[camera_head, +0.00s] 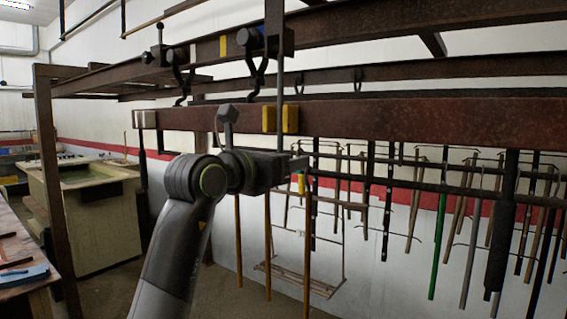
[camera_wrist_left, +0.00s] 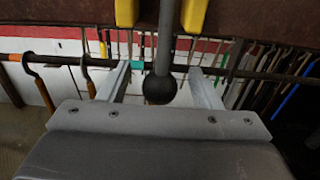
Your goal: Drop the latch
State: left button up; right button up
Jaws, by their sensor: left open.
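A thin grey vertical rod (camera_head: 280,85), which appears to be the latch, hangs in front of the rusty beam between two yellow blocks (camera_head: 268,119). In the left wrist view the rod (camera_wrist_left: 166,45) ends in a black ball knob (camera_wrist_left: 160,89). My left gripper (camera_head: 297,161) is just below the beam, at the rod's lower end. In the left wrist view its two pale fingers (camera_wrist_left: 158,72) stand apart, one on each side of the rod and knob, with visible gaps. The knob is hidden in the head view. My right gripper is not in view.
The rusty beam (camera_head: 400,122) runs across above my gripper. A dark rail (camera_wrist_left: 50,60) with hooks lies beyond the fingers. Several hanging rods and a green one (camera_head: 438,240) fill the right side. A workbench tank (camera_head: 105,215) stands at the left.

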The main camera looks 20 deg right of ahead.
pick_arm(q)
jog(key=b+v, duration=0.3)
jog(key=v, duration=0.3)
jog(key=shift+s+a+b, duration=0.2)
jog(key=shift+a+b, duration=0.1)
jog(key=shift+b, duration=0.1)
jog(key=shift+f, duration=0.1)
